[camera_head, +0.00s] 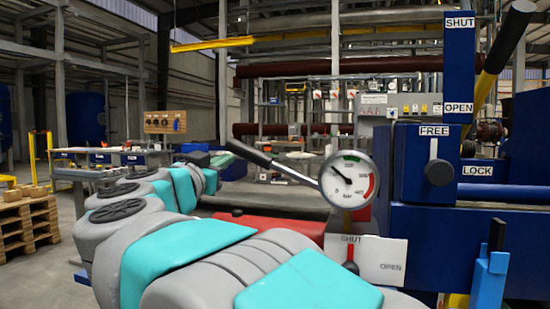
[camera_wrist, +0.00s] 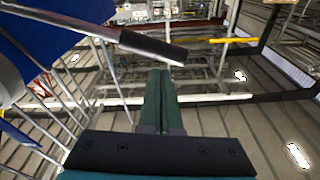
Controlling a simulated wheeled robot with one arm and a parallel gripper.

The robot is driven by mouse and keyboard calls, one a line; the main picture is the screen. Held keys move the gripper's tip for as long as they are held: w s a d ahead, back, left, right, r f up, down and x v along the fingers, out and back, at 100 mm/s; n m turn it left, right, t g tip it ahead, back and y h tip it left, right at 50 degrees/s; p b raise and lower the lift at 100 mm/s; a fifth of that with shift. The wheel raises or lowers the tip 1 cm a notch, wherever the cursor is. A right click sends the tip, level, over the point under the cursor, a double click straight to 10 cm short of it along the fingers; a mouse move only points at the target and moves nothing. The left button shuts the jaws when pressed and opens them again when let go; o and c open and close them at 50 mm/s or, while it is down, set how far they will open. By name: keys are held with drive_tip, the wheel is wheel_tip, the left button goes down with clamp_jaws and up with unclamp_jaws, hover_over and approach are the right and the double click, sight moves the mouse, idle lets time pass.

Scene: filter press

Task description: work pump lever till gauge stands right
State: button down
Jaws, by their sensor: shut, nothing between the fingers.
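The pump lever (camera_head: 285,170) is a metal rod with a black grip (camera_head: 248,152), sloping up to the left from beside the gauge. The round white gauge (camera_head: 348,182) has a green band at the top and a red band at the right. Its needle points up-left, left of the green. My gripper (camera_head: 226,158) is near the outer end of the grip in the head view. In the wrist view, my dark green fingers (camera_wrist: 161,73) are together and empty. The lever's black grip (camera_wrist: 152,47) crosses just beyond the fingertips; whether they touch I cannot tell.
Below the gauge, a small red handle (camera_head: 351,267) stands by a SHUT/OPEN plate (camera_head: 380,259). A large black-gripped lever (camera_head: 509,38) rises at right. Pallets (camera_head: 25,228) lie at far left.

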drive_tip(key=d+r+m+b, duration=0.1)
drive_tip(key=d+r+m, duration=0.2)
drive_tip(key=r, duration=0.2)
drive_tip(key=shift+s+d+r+g+h, duration=0.15)
drive_tip(key=shift+s+r+g+h, duration=0.1)
drive_tip(key=shift+s+g+h, duration=0.1)
drive_tip(key=r, duration=0.1)
hover_over(251, 153)
drive_tip(key=d, duration=0.2)
drive_tip(key=shift+s+a+r, duration=0.1)
drive_tip(key=shift+a+r, duration=0.05)
drive_tip(key=shift+a, duration=0.05)
drive_tip(key=shift+w+f, duration=0.2)
drive_tip(key=shift+w, duration=0.05)
drive_tip(key=shift+s+a+f+b, duration=0.1)
drive_tip(key=shift+a+f+b, duration=0.35)
drive_tip(key=shift+f, duration=0.35)
drive_tip(key=shift+s+a+f+b, duration=0.1)
drive_tip(key=shift+a+f+b, duration=0.3)
drive_tip(key=shift+f, duration=0.4)
